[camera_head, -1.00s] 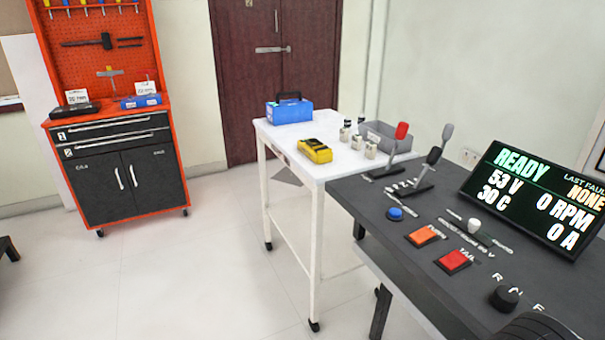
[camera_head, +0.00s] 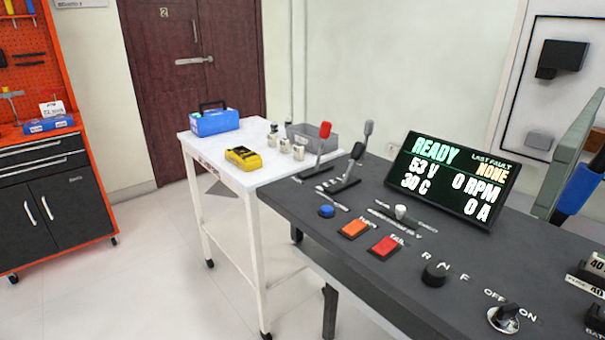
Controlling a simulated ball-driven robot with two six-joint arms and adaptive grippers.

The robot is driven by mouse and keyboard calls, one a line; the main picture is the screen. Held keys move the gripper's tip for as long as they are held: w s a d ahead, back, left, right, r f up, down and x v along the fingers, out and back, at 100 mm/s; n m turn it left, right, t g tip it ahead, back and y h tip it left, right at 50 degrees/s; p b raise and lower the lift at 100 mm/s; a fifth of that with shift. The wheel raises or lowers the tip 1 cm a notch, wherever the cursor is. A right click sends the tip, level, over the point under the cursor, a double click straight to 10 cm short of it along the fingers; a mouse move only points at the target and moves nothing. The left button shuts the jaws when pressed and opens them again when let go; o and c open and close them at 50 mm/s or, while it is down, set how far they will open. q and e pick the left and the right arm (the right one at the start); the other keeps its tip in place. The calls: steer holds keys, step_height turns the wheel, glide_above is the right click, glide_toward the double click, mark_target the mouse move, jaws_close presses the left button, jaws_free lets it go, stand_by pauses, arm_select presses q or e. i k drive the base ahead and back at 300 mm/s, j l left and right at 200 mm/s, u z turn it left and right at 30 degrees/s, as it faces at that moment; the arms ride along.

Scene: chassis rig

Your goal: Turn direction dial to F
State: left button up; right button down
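The direction dial (camera_head: 434,274) is a black round knob on the dark grey bench top (camera_head: 330,268), with the letters R, N and F printed behind it. Which letter it points to is too small to tell. The display (camera_head: 452,180) behind it reads READY, 53 V, 30 C, 0 RPM, 0 A and last fault NONE. Neither of my grippers is in view.
An OFF/ON key switch (camera_head: 504,318) sits right of the dial. Left of it are a red button (camera_head: 384,248), an orange button (camera_head: 354,229), a blue button (camera_head: 326,211) and upright levers (camera_head: 350,168). A white table (camera_head: 210,148) adjoins the bench.

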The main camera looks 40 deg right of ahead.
mark_target(434, 274)
steer(key=z, duration=1.3)
steer(key=k+j+z, duration=0.1)
steer(key=z, duration=0.3)
steer(key=k+j+z, duration=0.1)
steer(key=z, duration=0.3)
steer(key=k+j+z, duration=0.15)
steer(key=z, duration=0.25)
steer(key=k+z, duration=0.1)
steer(key=z, duration=0.35)
steer(key=k+z, duration=0.15)
steer(key=z, duration=0.25)
steer(key=k+l, duration=0.1)
steer(key=k, duration=0.4)
